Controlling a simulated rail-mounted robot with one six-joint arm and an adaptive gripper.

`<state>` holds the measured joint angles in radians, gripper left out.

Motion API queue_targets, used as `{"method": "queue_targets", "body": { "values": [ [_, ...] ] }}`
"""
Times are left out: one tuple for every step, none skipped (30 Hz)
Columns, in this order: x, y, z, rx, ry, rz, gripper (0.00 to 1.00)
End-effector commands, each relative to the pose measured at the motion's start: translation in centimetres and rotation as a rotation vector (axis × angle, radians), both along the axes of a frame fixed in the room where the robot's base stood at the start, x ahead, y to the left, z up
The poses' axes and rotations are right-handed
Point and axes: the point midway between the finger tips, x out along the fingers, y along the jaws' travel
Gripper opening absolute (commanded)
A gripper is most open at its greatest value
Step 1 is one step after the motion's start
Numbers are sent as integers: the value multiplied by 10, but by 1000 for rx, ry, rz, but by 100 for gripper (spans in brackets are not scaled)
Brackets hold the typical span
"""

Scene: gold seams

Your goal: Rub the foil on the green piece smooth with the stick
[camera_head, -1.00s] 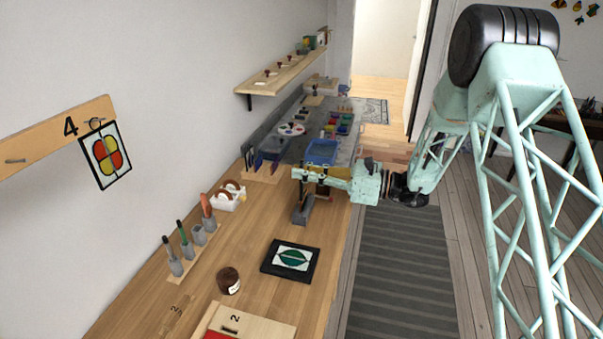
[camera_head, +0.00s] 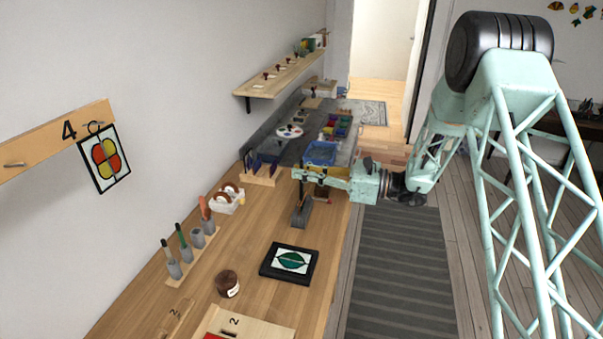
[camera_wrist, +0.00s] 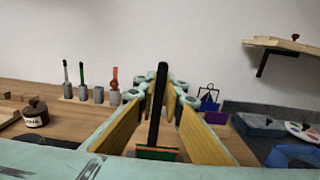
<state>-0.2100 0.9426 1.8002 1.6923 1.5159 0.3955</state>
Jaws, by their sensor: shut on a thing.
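My gripper (camera_head: 300,175) is over the far part of the wooden bench in the head view. In the wrist view my gripper (camera_wrist: 159,100) is shut on a dark, upright stick (camera_wrist: 158,105) between its tan finger pads. A narrow green piece (camera_wrist: 156,154) with copper-coloured edges lies at the stick's lower end. I cannot tell whether the stick touches it. In the head view a grey block (camera_head: 301,215) stands on the bench below my gripper. The green piece cannot be made out in the head view.
A tool rack (camera_head: 190,255) stands along the wall, with one holder empty. A brown jar (camera_head: 228,284) and a black-framed leaf panel (camera_head: 289,263) lie nearer. A blue tray (camera_head: 321,152) is beyond my gripper. A wall shelf (camera_head: 280,76) hangs above.

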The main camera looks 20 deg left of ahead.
Motion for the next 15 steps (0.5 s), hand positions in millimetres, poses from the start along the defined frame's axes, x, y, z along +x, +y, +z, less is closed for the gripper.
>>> {"method": "queue_targets", "body": {
  "values": [
    [0,0,0,0,0,0,2],
    [0,0,0,0,0,0,2],
    [0,0,0,0,0,0,2],
    [0,0,0,0,0,0,2],
    [0,0,0,0,0,0,2],
    [0,0,0,0,0,0,2],
    [0,0,0,0,0,0,2],
    [0,0,0,0,0,0,2],
    [1,0,0,0,0,0,2],
    [2,0,0,0,0,0,2],
    [2,0,0,0,0,0,2],
    [3,0,0,0,0,0,2],
    [4,0,0,0,0,0,2],
    [5,0,0,0,0,0,2],
    [6,0,0,0,0,0,2]
  ]
}}
